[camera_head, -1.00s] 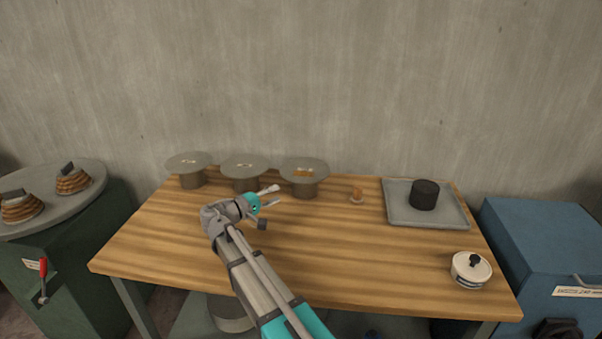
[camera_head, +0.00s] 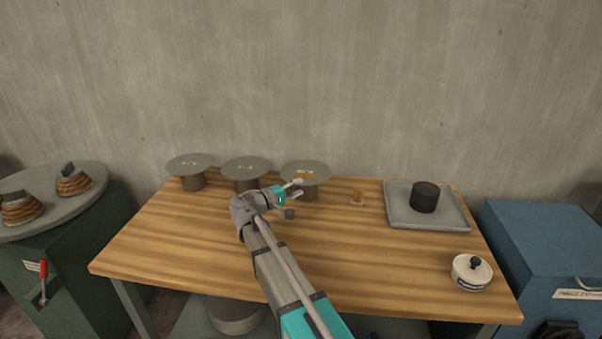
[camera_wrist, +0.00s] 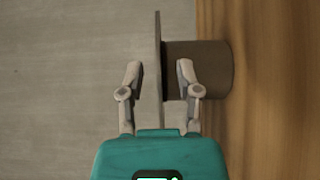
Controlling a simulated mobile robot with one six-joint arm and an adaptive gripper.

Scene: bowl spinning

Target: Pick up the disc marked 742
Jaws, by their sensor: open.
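Three grey discs lie flat on brown round stands along the back of the table: a left disc (camera_head: 190,161), a middle disc (camera_head: 245,167) and a right disc (camera_head: 306,169). Each has a mark on top, too small to read, so I cannot tell which is 742. My gripper (camera_head: 298,188) is open at the front edge of the right disc. In the wrist view a disc (camera_wrist: 157,38) shows edge-on between the open fingers of my gripper (camera_wrist: 160,70), with gaps on both sides. Its brown stand (camera_wrist: 212,68) is beyond the right finger.
A grey tray (camera_head: 398,218) holding a dark cylinder (camera_head: 424,197) is at right. The wall (camera_head: 300,80) is close behind. The table's front middle is clear.

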